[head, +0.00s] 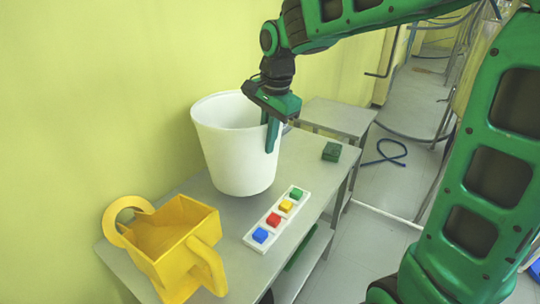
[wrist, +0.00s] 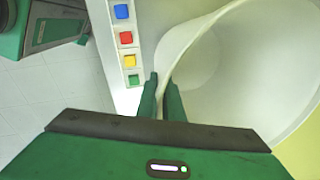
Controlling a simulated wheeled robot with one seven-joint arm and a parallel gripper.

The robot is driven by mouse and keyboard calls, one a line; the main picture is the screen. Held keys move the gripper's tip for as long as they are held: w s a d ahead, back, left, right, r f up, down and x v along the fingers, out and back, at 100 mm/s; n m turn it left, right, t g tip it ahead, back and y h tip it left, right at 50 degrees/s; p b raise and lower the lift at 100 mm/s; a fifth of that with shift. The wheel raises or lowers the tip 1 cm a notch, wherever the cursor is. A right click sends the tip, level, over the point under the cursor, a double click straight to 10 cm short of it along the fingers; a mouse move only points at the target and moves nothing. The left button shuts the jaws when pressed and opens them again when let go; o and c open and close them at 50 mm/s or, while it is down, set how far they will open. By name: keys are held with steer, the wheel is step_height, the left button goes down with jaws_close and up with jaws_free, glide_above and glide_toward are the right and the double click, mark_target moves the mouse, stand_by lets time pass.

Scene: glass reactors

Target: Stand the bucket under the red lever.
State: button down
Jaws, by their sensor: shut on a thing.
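The white bucket (head: 232,150) is upright at or just above the grey metal table, near the yellow-green wall. My gripper (head: 271,135) is shut on its right rim, one finger outside the wall and one inside. The wrist view shows the bucket (wrist: 235,75) with its rim between the two green fingers of my gripper (wrist: 165,92). I cannot tell whether the bucket's base touches the table. No red lever is clearly seen; a small red block (head: 273,219) sits in a white strip.
The white strip (head: 262,236) with blue, red, yellow and green blocks lies in front of the bucket. A yellow container (head: 172,240) stands at the table's near left. A dark green block (head: 331,152) lies at the right edge. A blue hose (head: 385,158) is on the floor.

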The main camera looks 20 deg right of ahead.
mark_target(272, 154)
steer(key=shift+w+d+f, duration=0.5)
steer(key=shift+d+f, duration=0.15)
steer(key=shift+d, duration=0.2)
steer(key=shift+f, duration=1.9)
steer(key=c, duration=1.9)
jaws_free()
steer(key=shift+f, duration=0.1)
step_height(272, 154, up, 12)
steer(key=s, duration=0.2)
steer(key=s+d+f+n, duration=0.2)
steer(key=s+d+f, duration=0.2)
steer(key=s, duration=0.5)
steer(key=s+d+f+n+g, duration=0.1)
steer(key=s+d+f, duration=0.3)
steer(key=s+d, duration=0.4)
steer(key=s+d+f+n, duration=0.4)
steer(key=s+d+f, duration=0.1)
steer(key=s, duration=0.5)
steer(key=shift+s+d+g+h, duration=0.25)
steer(key=shift+d+g+h, duration=0.05)
steer(key=shift+d, duration=0.5)
